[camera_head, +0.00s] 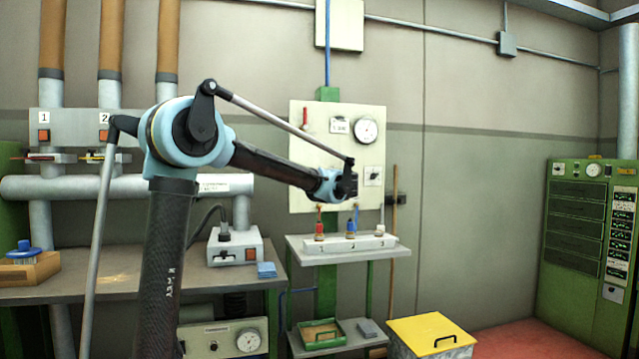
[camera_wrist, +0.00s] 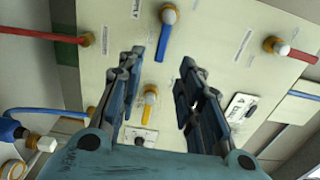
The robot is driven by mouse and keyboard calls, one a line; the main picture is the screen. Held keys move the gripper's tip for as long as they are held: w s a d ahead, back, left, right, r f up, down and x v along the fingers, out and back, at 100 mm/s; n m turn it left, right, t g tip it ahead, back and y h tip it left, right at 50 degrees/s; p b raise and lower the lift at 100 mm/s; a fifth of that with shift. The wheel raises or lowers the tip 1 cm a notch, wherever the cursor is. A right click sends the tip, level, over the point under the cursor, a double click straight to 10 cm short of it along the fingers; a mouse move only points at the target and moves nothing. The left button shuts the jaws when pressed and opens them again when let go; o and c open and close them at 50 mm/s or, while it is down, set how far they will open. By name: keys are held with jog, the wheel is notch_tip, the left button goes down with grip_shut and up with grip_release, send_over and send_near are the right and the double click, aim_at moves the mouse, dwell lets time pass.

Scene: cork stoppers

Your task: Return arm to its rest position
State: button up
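My gripper (camera_head: 347,183) is at the end of my outstretched arm, in front of the cream panel (camera_head: 299,190) and above the white numbered rack (camera_head: 345,246) in the head view. In the wrist view my gripper (camera_wrist: 160,62) shows two dark fingers standing apart, with nothing held between them. A yellow handle (camera_wrist: 149,103) on a pale surface shows behind the gap. Three small stoppered bottles stand on the rack: a left one (camera_head: 319,231), a middle one (camera_head: 350,229) and a right one (camera_head: 380,229).
A bench with a white device (camera_head: 235,248) stands behind my arm. A yellow-lidded bin (camera_head: 430,332) is on the floor at the lower right. A green cabinet (camera_head: 575,245) stands at the far right. The red floor before it looks clear.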

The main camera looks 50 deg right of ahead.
dwell(0.4)
jog(key=w+a+f+n+y, duration=0.3)
jog(key=w+a, duration=0.4)
jog(key=a, duration=0.4)
jog(key=w+a+f+n+g+y, duration=0.1)
jog(key=w+a+f+n+y, duration=0.2)
jog(key=w+a, duration=0.55)
jog(key=w+a+f+n+y, duration=0.3)
jog(key=w+a, duration=0.1)
jog(key=a, duration=1)
jog(key=a+f+n+g+y, duration=0.25)
jog(key=a+f, duration=0.25)
jog(key=a, duration=0.9)
jog(key=s+a+f+n+g+y, duration=0.1)
jog(key=s+a+f+n+g, duration=0.2)
jog(key=s+a+f, duration=0.55)
jog(key=s+a+f+n+g, duration=0.1)
jog(key=a+f+n+g, duration=0.3)
jog(key=a, duration=0.9)
jog(key=s+a+f+n+g+h, duration=0.1)
jog(key=s+a+f+n, duration=0.1)
jog(key=s+f, duration=0.6)
jog(key=s+a+f+n+g+h, duration=0.1)
jog(key=s+a+f+n, duration=0.2)
jog(key=s+f, duration=0.5)
jog(key=shift+s+a+n+h, duration=0.35)
jog(key=shift+s+n, duration=0.3)
jog(key=shift+s, duration=0.25)
